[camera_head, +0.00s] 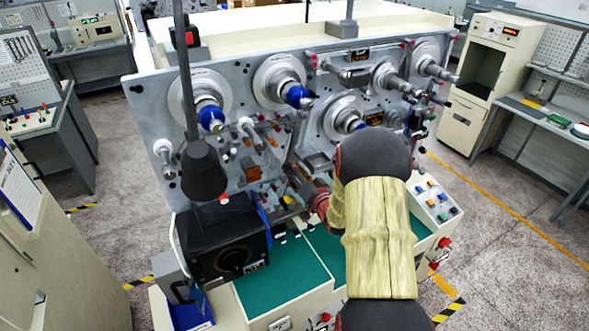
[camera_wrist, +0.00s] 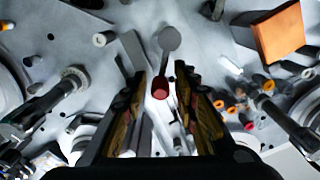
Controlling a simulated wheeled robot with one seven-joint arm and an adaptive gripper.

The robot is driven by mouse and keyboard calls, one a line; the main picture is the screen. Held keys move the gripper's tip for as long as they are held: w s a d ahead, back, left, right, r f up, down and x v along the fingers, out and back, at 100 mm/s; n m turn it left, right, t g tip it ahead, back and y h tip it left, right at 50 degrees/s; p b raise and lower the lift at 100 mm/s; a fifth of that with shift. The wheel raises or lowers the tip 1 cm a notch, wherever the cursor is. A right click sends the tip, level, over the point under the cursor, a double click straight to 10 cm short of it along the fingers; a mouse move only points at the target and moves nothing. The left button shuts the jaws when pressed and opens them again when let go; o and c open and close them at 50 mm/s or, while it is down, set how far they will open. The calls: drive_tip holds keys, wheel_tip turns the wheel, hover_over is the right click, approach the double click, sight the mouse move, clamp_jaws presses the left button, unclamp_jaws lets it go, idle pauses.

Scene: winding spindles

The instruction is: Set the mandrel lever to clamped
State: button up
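A lever with a round grey hub (camera_wrist: 169,39) and a red grip (camera_wrist: 160,88) is on the grey panel in the wrist view. I take it to be the mandrel lever, but no label is readable. The grip hangs below the hub, tilted slightly left. My gripper (camera_wrist: 162,76) is open, with one finger on each side of the grip and visible gaps. Whether the fingertips reach as deep as the grip cannot be told. In the head view my gripper (camera_head: 299,186) is at the lower middle of the panel, partly behind my arm; I cannot make out the lever there.
Blue-ended spindles (camera_head: 209,116) project from the upright panel (camera_head: 155,100). A black box with a dial (camera_head: 225,250) and a dark lamp (camera_head: 203,172) stand left of my gripper. An orange block (camera_wrist: 277,33) and several small pegs surround the lever in the wrist view.

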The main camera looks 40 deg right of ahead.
drive_tip(key=c, duration=0.6)
clamp_jaws()
drive_tip(key=shift+b, duration=0.45)
drive_tip(key=a+n+b, duration=0.1)
drive_tip(key=n+b, duration=0.1)
drive_tip(key=b, duration=0.2)
drive_tip(key=a+r+n+b, duration=0.1)
drive_tip(key=n+b, duration=0.2)
drive_tip(key=b, duration=0.2)
drive_tip(key=a+n+b, duration=0.1)
drive_tip(key=n+b, duration=0.2)
drive_tip(key=b, duration=0.2)
drive_tip(key=shift+w+a+r, duration=0.15)
drive_tip(key=shift+w+a, duration=0.05)
drive_tip(key=shift+w, duration=0.2)
